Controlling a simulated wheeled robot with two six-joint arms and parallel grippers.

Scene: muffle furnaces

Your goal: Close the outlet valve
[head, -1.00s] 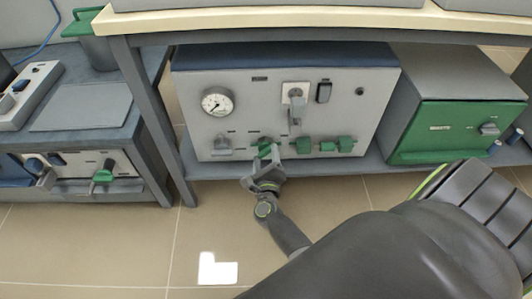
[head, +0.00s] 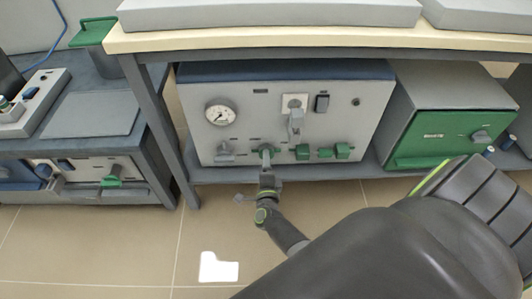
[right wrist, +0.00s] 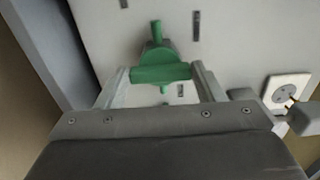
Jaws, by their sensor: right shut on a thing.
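A grey equipment box with a blue top has a front panel (head: 250,105) with a row of valves along its bottom. My right gripper (head: 267,158) is at the second valve from the left, a green one (head: 266,148). In the right wrist view, the green valve handle (right wrist: 160,74) lies crosswise between the two fingers of my right gripper (right wrist: 158,84), which is shut on it. A green stem stands out above the handle. The panel labels are too small to read, so I cannot tell which valve is marked outlet. My left gripper is not in view.
A table leg (head: 160,130) stands left of the box. A green-fronted box (head: 440,135) stands right. The floor in front is clear.

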